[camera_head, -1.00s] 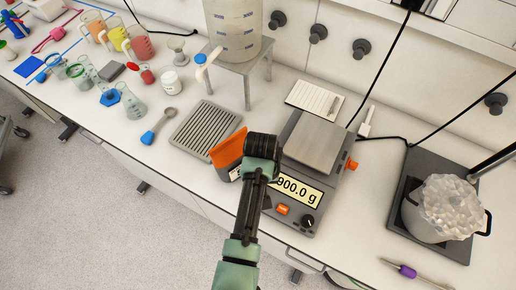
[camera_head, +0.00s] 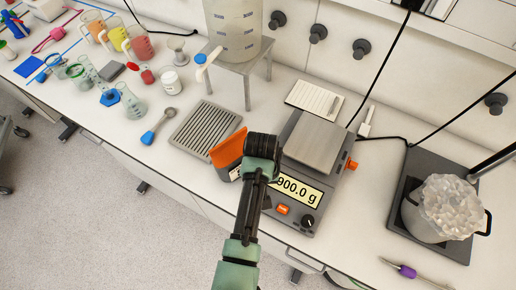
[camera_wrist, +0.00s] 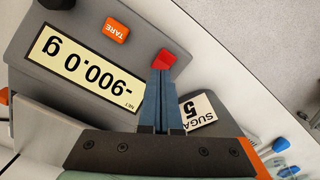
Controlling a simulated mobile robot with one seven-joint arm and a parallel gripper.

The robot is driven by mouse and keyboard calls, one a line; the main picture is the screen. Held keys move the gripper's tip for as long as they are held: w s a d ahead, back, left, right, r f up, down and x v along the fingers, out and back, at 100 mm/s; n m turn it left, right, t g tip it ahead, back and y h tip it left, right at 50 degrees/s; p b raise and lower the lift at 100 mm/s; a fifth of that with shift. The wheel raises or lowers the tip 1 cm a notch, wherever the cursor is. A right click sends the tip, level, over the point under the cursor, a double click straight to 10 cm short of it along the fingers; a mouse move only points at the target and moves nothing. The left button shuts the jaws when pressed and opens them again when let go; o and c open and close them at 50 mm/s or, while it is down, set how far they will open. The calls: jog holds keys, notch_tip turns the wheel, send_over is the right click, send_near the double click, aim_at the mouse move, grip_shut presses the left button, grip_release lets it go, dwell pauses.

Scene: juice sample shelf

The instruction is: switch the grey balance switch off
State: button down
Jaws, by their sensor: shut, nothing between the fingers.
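The grey balance (camera_head: 314,200) stands at the front of the bench with its display (camera_head: 300,188) lit, reading -900.0 g in the wrist view (camera_wrist: 85,68). A small red switch (camera_wrist: 166,60) sits on the balance's front panel in the wrist view. My gripper (camera_wrist: 162,73) is shut and empty, its blue fingertips right at the red switch; I cannot tell whether they touch it. In the head view my gripper's dark body (camera_head: 262,147) is over the balance's left side, hiding the switch and the fingertips.
An orange TARE button (camera_wrist: 116,30) and a dark knob (camera_head: 308,222) share the panel. A pot (camera_head: 425,225) is at right.

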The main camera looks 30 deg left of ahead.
jog(key=shift+f+b, duration=0.7)
jog(key=shift+f, duration=0.35)
dwell(0.6)
jog(key=shift+r, duration=0.1)
notch_tip(320, 180, up, 7)
jog(key=p, duration=0.7)
dwell(0.6)
